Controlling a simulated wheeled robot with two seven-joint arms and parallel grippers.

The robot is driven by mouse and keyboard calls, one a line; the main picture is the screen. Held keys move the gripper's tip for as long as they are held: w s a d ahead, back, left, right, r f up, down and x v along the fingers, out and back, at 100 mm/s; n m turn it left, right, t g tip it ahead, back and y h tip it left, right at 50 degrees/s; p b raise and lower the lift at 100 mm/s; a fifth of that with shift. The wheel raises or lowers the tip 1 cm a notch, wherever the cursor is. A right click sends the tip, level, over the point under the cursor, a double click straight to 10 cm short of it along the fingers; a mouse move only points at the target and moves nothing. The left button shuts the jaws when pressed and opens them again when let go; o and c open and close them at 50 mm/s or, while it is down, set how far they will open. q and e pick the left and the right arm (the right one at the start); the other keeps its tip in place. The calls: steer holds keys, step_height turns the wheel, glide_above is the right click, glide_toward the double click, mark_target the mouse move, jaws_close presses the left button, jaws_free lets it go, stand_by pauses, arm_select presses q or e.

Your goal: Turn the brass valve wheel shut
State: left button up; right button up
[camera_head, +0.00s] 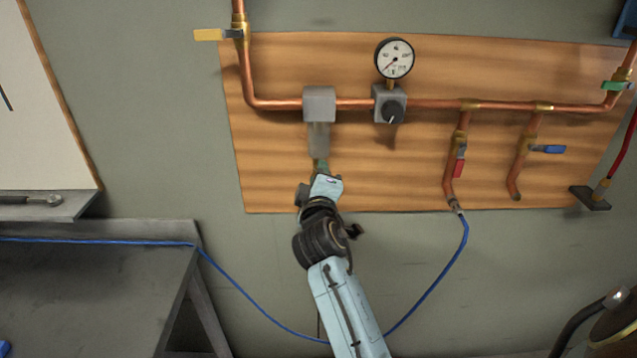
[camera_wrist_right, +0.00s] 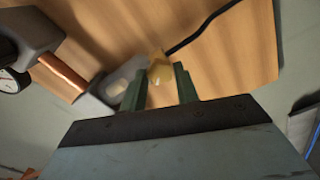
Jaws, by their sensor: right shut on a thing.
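My right gripper (camera_head: 321,168) is at the lower end of a grey translucent bowl (camera_head: 319,140), which hangs under a grey block (camera_head: 319,104) on the copper pipe. In the right wrist view, a small brass piece (camera_wrist_right: 160,68) sits between the green fingers of the right gripper (camera_wrist_right: 161,86), which are shut on it. I take this piece to be the brass valve wheel; its full shape is hidden by the fingers, and the head view does not show it. My left gripper is in neither view.
A wooden board (camera_head: 280,190) carries the copper pipe, a pressure gauge (camera_head: 394,58), a black knob (camera_head: 393,112), a red-handled valve (camera_head: 459,165) and a blue-handled valve (camera_head: 548,149). A blue hose (camera_head: 440,280) hangs below. A grey bench (camera_head: 80,290) stands at left.

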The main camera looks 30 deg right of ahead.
mark_target(318, 127)
steer(key=shift+m+b, duration=0.95)
steer(key=shift+m, duration=3.05)
steer(key=o, duration=1)
steer(key=shift+c, duration=0.2)
steer(key=shift+r, duration=0.1)
step_height(318, 127, up, 10)
steer(key=shift+f+p, duration=0.1)
steer(key=shift+p, duration=0.35)
